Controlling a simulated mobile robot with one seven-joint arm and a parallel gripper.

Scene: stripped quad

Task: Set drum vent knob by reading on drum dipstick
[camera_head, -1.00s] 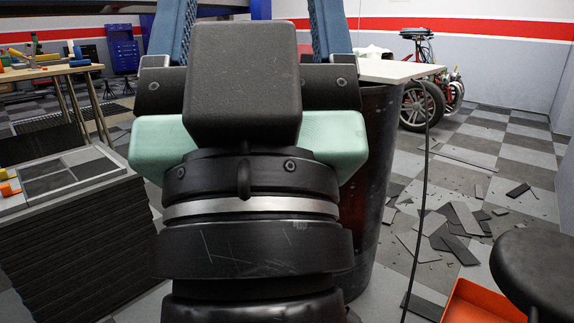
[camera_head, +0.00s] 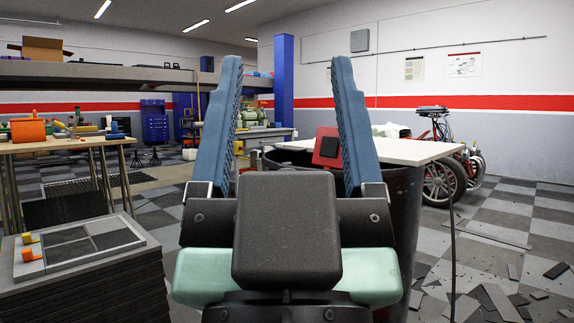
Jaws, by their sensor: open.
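My gripper (camera_head: 287,75) points forward and up in the middle of the view, its two blue ridged fingers wide apart with nothing between them. Behind it stands a dark drum (camera_head: 397,215), mostly covered by my gripper and wrist.
A white board (camera_head: 420,151) lies across the drum's right side. A dark cable (camera_head: 453,250) hangs below it. A stack of dark slabs with a panel (camera_head: 78,245) stands at left, before a wooden workbench (camera_head: 60,144). Broken tiles (camera_head: 495,298) litter the floor at right.

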